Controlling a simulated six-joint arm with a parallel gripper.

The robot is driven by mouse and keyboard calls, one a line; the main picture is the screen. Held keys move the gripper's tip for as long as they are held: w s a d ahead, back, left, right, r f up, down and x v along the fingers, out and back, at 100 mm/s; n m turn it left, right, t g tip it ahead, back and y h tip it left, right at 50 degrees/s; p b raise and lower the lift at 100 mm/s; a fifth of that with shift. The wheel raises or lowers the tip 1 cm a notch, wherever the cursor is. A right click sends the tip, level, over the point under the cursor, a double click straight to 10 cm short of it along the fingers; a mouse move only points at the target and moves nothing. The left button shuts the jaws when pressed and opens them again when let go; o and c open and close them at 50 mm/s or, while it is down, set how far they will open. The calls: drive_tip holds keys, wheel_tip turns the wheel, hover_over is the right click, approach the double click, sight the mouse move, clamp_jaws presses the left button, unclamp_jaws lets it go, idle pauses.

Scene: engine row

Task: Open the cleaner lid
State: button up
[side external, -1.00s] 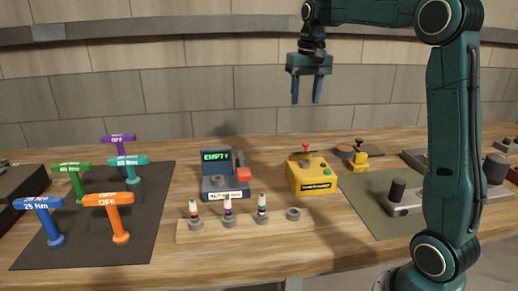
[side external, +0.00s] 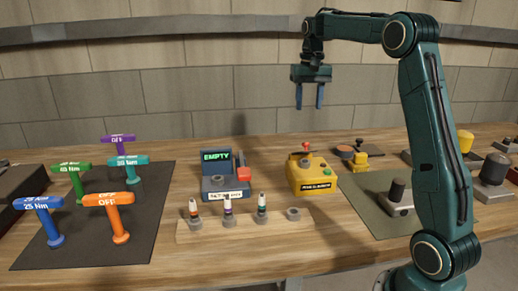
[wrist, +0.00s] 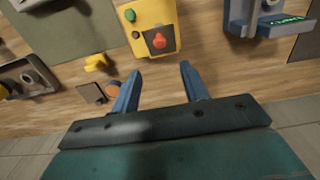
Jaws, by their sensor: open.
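A yellow box (side external: 312,176), which seems to be the cleaner, stands on the bench right of centre. A red knob (side external: 306,146) sticks up at its back on a small dark top part, which looks like the lid and lies down. In the wrist view the yellow box (wrist: 168,12) is at the top, with the red knob (wrist: 158,41) on its dark panel. My gripper (side external: 309,106) is open and empty, fingers down, well above the bench behind the box. In the wrist view its fingertips (wrist: 160,70) point toward the knob, apart from it.
A tester with a screen reading EMPTY (side external: 216,157) stands left of the box. A small yellow piece (side external: 361,162) is close on the right. Coloured T-handled tools stand on a dark mat (side external: 80,252).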

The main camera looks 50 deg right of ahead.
wheel_tip(320, 180, down, 12)
drive_tip(key=shift+f, duration=0.1)
idle(0.5)
drive_tip(key=shift+c, duration=0.5)
clamp_jaws()
